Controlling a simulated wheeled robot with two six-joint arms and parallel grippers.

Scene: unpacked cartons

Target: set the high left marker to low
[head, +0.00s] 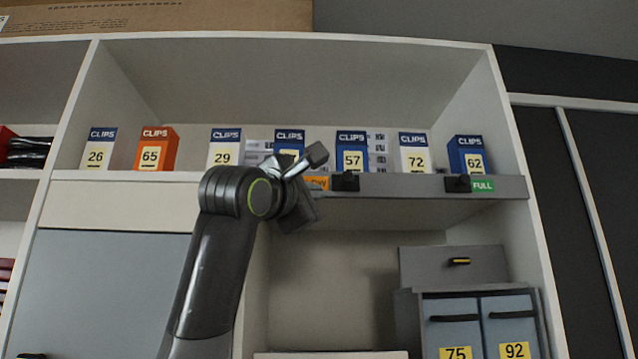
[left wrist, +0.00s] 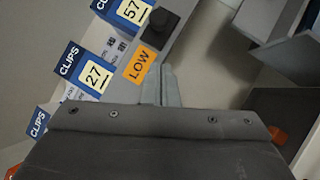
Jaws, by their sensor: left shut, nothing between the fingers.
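Two black markers sit on the grey rail (head: 405,186) along the high shelf's front edge. The left marker (head: 345,181) is just right of an orange label (head: 318,183), which reads LOW in the left wrist view (left wrist: 140,65). The left marker also shows there as a black knob (left wrist: 160,20). The right marker (head: 458,184) is beside a green FULL label (head: 483,185). My left gripper (head: 308,160) is shut and empty, in front of the rail by the orange label. Its fingertips (left wrist: 166,75) are beside the LOW label, apart from the marker. My right gripper is out of view.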

